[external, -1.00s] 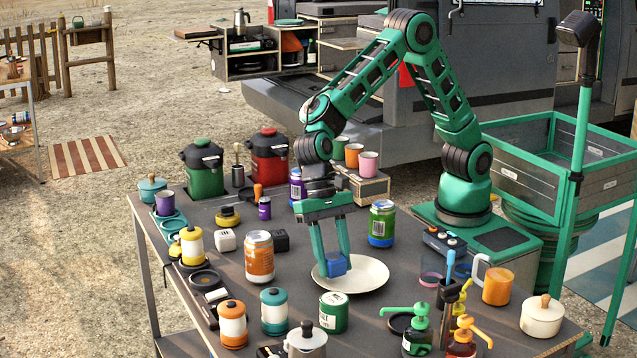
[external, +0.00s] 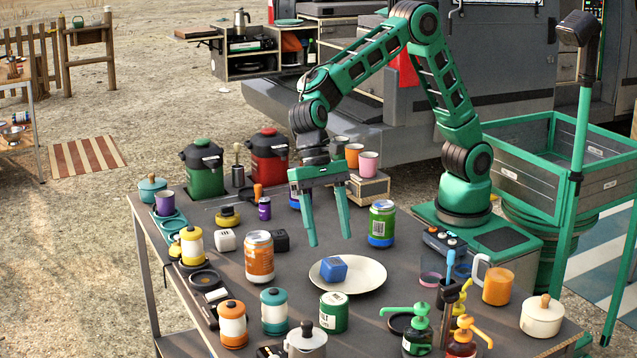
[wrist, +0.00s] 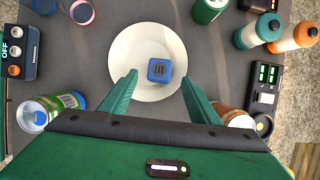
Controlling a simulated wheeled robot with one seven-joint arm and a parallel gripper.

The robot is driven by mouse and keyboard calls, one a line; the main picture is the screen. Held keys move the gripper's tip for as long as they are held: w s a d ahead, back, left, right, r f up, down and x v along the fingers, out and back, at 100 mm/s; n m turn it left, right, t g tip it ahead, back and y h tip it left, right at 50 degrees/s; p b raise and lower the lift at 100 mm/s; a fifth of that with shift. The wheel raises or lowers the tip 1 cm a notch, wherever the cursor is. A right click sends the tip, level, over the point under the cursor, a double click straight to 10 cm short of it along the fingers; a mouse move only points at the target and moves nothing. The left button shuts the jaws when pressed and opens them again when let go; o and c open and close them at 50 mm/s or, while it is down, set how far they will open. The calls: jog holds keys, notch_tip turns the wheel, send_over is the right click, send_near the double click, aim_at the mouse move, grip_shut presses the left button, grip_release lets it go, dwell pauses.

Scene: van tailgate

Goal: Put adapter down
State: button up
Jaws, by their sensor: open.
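The blue cube-shaped adapter (external: 333,268) rests on the cream plate (external: 368,277), left of the plate's middle in the external view. In the wrist view the adapter (wrist: 159,70) shows its slotted face upward, on the plate (wrist: 125,45). My gripper (external: 330,242) is open and empty, raised above and behind the plate, with its fingers wide apart. In the wrist view my gripper's fingertips (wrist: 160,78) stand to either side of the adapter, clear of it.
An orange can (external: 260,258) stands left of the plate, and a green-blue can (external: 382,223) stands behind it. A green tin (external: 334,313) is close in front. Pump bottles and a white pot (external: 542,317) crowd the front right. Bare table lies around the plate's back edge.

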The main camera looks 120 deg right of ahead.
jog(key=v, duration=0.5)
jog(key=shift+d+r, duration=0.1)
jog(key=shift+r, duration=0.15)
jog(key=s+d+n+h, duration=0.2)
jog(key=s+d+n, duration=0.3)
jog(key=s+d, duration=0.6)
jog(key=s+d+r+n+h, duration=0.1)
jog(key=s+d+n, duration=0.4)
jog(key=s+d, duration=0.6)
jog(key=s+h, duration=0.1)
jog(key=s, duration=0.6)
jog(key=shift+s+d, duration=0.2)
jog(key=shift+d, duration=0.1)
jog(key=shift+o, duration=0.4)
jog(key=s+d+f+n, duration=0.1)
jog(key=s+d+f, duration=0.2)
jog(key=s, duration=0.7)
jog(key=shift+d+n, duration=0.3)
jog(key=shift+d, duration=0.25)
jog(key=shift+s+f, duration=0.1)
